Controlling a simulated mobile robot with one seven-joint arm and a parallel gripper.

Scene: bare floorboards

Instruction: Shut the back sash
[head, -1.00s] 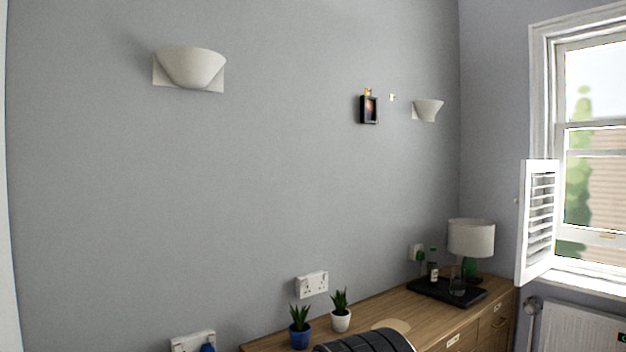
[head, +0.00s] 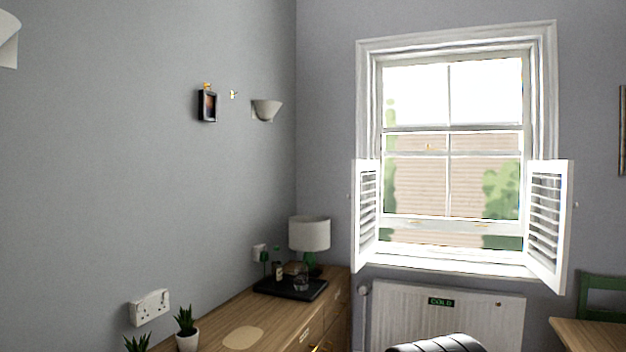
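A white sash window (head: 450,128) is in the far wall, right of centre in the head view. My gripper is not in view; only a dark ribbed part of my arm shows at the bottom edge.
Louvred shutters stand open at the left (head: 367,214) and right (head: 546,218) of the window. A radiator (head: 450,315) with a "COLD" label is below. A wooden sideboard (head: 235,325) with a lamp (head: 309,234) and black tray runs along the left wall. A green chair and table are at right.

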